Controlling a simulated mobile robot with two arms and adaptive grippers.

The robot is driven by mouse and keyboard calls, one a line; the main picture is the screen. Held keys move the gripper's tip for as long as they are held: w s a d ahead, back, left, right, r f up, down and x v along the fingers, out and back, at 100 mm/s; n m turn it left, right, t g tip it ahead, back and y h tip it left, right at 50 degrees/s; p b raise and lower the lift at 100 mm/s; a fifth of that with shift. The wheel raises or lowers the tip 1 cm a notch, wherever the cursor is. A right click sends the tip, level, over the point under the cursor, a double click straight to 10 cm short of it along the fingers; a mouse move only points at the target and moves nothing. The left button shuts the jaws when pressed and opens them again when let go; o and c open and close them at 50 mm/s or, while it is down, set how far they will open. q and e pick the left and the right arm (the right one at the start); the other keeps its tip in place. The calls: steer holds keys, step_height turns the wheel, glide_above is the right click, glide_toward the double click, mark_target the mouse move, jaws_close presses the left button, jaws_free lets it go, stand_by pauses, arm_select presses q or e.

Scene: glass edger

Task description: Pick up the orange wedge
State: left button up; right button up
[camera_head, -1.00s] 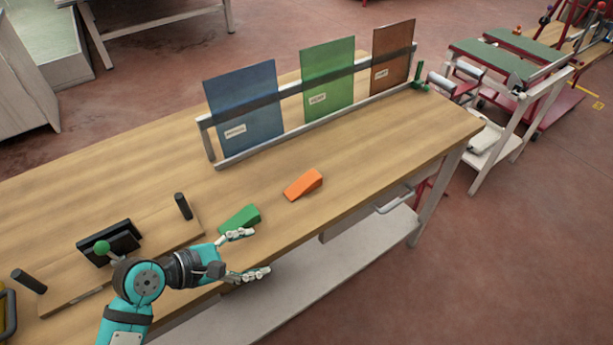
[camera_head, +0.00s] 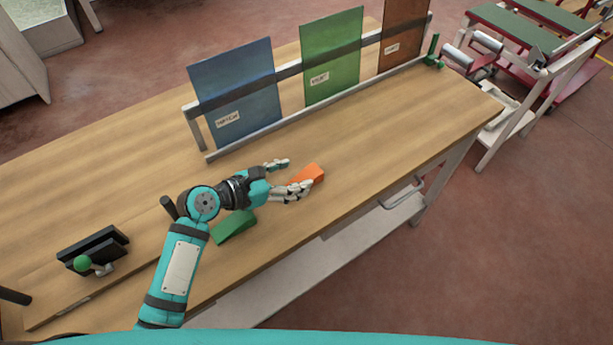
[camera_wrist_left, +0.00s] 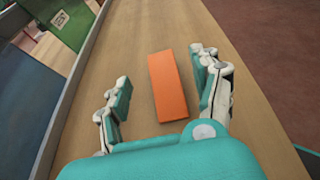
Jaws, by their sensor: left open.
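The orange wedge (camera_head: 309,173) lies on the wooden bench, its near end partly hidden behind a finger of my left gripper (camera_head: 284,177) in the head view. In the left wrist view the orange wedge (camera_wrist_left: 168,85) lies lengthwise ahead, between the two open fingers of my left gripper (camera_wrist_left: 162,88). It sits nearer the right finger. I cannot tell whether that finger touches it. The gripper holds nothing. My right gripper is not in view.
A green wedge (camera_head: 234,226) lies on the bench beside my left forearm. A rack with blue (camera_head: 232,95), green (camera_head: 332,57) and brown (camera_head: 403,35) panels stands along the back. Bench surface to the right is clear.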

mark_target(316, 169)
arm_select(q)
steer(key=shift+x, duration=1.05)
steer(key=x, duration=0.4)
steer(key=shift+w+d+f, duration=0.1)
steer(key=shift+d+f, duration=0.05)
steer(key=shift+d, duration=0.05)
steer(key=shift+w+d+f, duration=0.1)
steer(key=shift+d, duration=0.1)
steer(key=c, duration=1)
steer(key=shift+a, duration=0.1)
steer(key=shift+c, duration=1.4)
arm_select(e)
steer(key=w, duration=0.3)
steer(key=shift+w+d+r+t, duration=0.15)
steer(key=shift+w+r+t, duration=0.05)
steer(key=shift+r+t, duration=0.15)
